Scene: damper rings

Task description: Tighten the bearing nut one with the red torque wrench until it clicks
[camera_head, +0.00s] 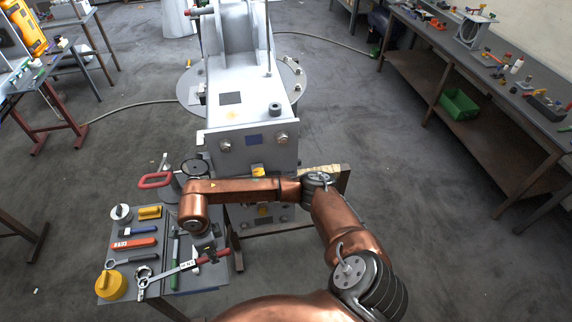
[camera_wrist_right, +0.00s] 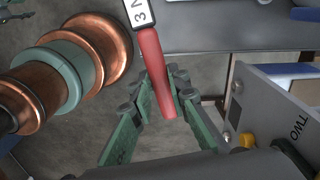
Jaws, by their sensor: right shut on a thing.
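The red torque wrench (camera_head: 187,267) lies slanted over the front tool table in the head view, its metal head low left and its red handle up right. My right gripper (camera_head: 208,249) is at the handle end. In the right wrist view the green fingers of the right gripper (camera_wrist_right: 160,98) are shut around the red handle of the torque wrench (camera_wrist_right: 151,58), and a white label shows above. I cannot tell whether the wrench still touches the table. The bearing nut one cannot be picked out; my arm covers part of the grey fixture (camera_head: 240,115). My left gripper is out of view.
The tool table (camera_head: 205,277) also holds a red-handled tool (camera_head: 133,243), a combination wrench (camera_head: 130,261) and a yellow cap (camera_head: 110,285). A plate marked TWO (camera_wrist_right: 285,105) stands close right of the gripper. A workbench (camera_head: 480,70) lines the right; the floor between is clear.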

